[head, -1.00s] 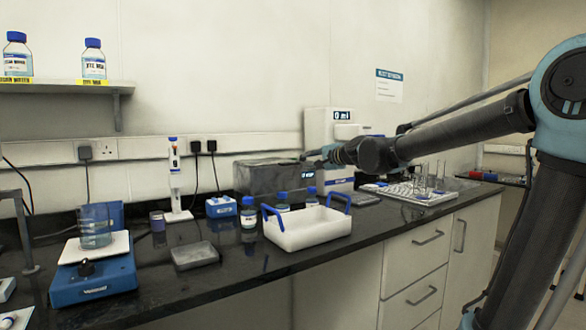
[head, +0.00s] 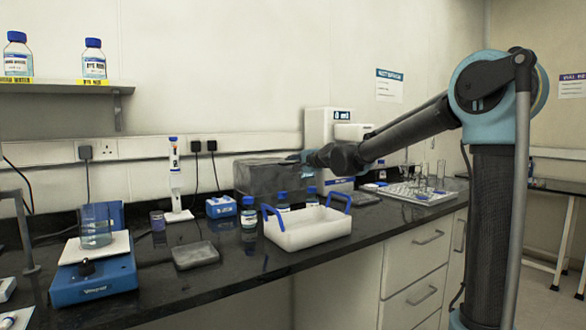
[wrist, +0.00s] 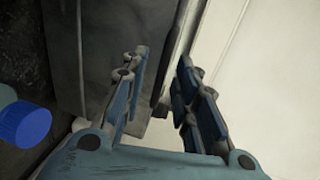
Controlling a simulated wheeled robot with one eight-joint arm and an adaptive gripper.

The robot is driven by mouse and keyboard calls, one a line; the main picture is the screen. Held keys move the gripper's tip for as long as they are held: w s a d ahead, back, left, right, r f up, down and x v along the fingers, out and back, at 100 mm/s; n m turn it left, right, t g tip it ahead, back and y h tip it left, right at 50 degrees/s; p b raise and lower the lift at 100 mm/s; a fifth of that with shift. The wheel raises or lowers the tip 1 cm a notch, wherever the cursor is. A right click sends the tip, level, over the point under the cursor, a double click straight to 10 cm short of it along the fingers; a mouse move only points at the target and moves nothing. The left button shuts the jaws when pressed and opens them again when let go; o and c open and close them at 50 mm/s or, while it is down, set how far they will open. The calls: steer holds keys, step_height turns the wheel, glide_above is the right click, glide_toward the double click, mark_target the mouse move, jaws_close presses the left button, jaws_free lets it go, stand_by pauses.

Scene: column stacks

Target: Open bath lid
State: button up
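The bath is a grey box (head: 268,181) at the back of the black bench, left of the tall white instrument. Its lid cannot be told apart clearly from the box in the head view. My gripper (head: 294,157) is at the top right of the box, small and partly blended with it. In the wrist view my gripper (wrist: 163,58) has its two fingers apart, with a grey edge and a pale strip showing between them. A dark grey flat surface lies beside the left finger. Whether a finger touches it is unclear.
A white tray with blue handles (head: 305,228) and several blue-capped bottles stand in front of the box. A white instrument (head: 320,135) is just right of it, and a glassware rack (head: 415,192) lies further right. A blue cap (wrist: 25,124) shows at the wrist view's left.

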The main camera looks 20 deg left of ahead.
steer(key=shift+x, duration=0.95)
jaws_close()
steer(key=shift+d+r, duration=0.1)
